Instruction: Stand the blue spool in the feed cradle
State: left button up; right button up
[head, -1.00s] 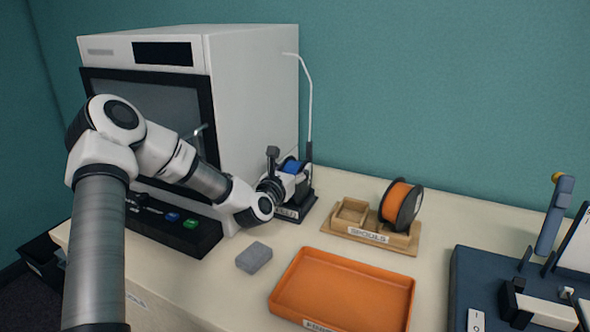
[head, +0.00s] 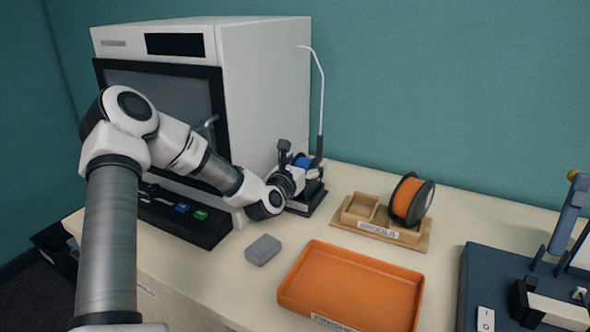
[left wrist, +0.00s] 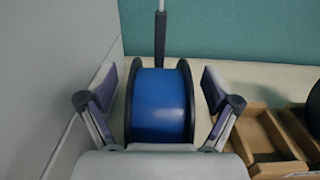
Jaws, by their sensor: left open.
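The blue spool (left wrist: 159,105) has black flanges and stands upright between the fingers of my left gripper (left wrist: 159,92) in the left wrist view. The fingers are apart from it on both sides, with a gap at each flange. In the head view the blue spool (head: 302,161) shows only partly behind my left gripper (head: 308,178). It is at the feed cradle (head: 306,205), a dark base with a label beside the white printer. My gripper hides most of the cradle, and I cannot see how the spool rests in it. My right gripper is in neither view.
The white printer (head: 268,90) stands close left of the gripper. A thin white tube (head: 322,95) rises behind the cradle.

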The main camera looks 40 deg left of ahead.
pick_arm(q)
jog(key=v, duration=0.4)
jog(key=r+v, duration=0.1)
jog(key=v, duration=0.2)
jog(key=shift+a+p, duration=0.15)
jog(key=shift+p, duration=0.2)
jog(key=p+v, duration=0.5)
jog(key=p, duration=0.1)
jog(key=shift+f+p, duration=0.15)
jog(key=shift+p, duration=0.15)
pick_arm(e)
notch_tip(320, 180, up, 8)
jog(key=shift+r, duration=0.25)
